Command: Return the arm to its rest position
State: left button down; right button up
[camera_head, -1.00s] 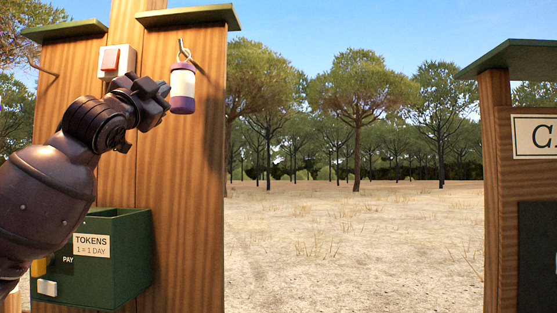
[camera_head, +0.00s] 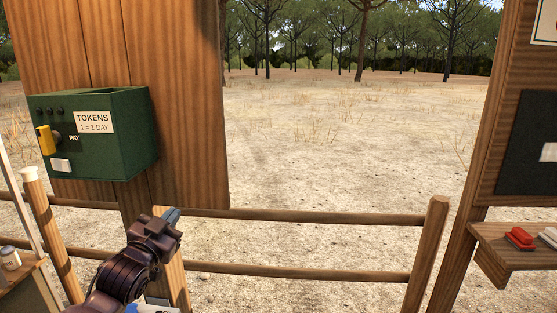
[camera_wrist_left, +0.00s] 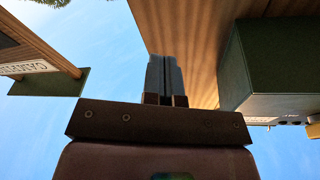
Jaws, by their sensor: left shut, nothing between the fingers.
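My left gripper (camera_head: 172,216) is at the lower left of the head view, below the green token box and in front of the wooden fence. Its fingers are shut and empty, pointing up and away. In the left wrist view the two grey fingers (camera_wrist_left: 165,78) lie together with nothing between them. They point up along the wooden board, with the green box to their right. My right gripper is not in view.
The green token box (camera_head: 130,155) hangs on the wooden board (camera_head: 185,110). A rail fence (camera_head: 300,217) crosses behind my gripper. Sandy ground lies beyond.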

pick_arm(q)
jog(key=s+a+f+n+g+y, duration=0.2)
jog(key=s+f+n+g, duration=0.1)
jog(key=s+f, duration=1.3)
jog(key=s+a+f+n+g+y, duration=0.2)
jog(key=s+f+n+g, duration=0.1)
jog(key=s+f, duration=1.2)
notch_tip(320, 180, down, 4)
jog(key=shift+s+f+g+y, duration=0.15)
jog(key=shift+s+g+y, duration=0.2)
jog(key=shift+g, duration=0.55)
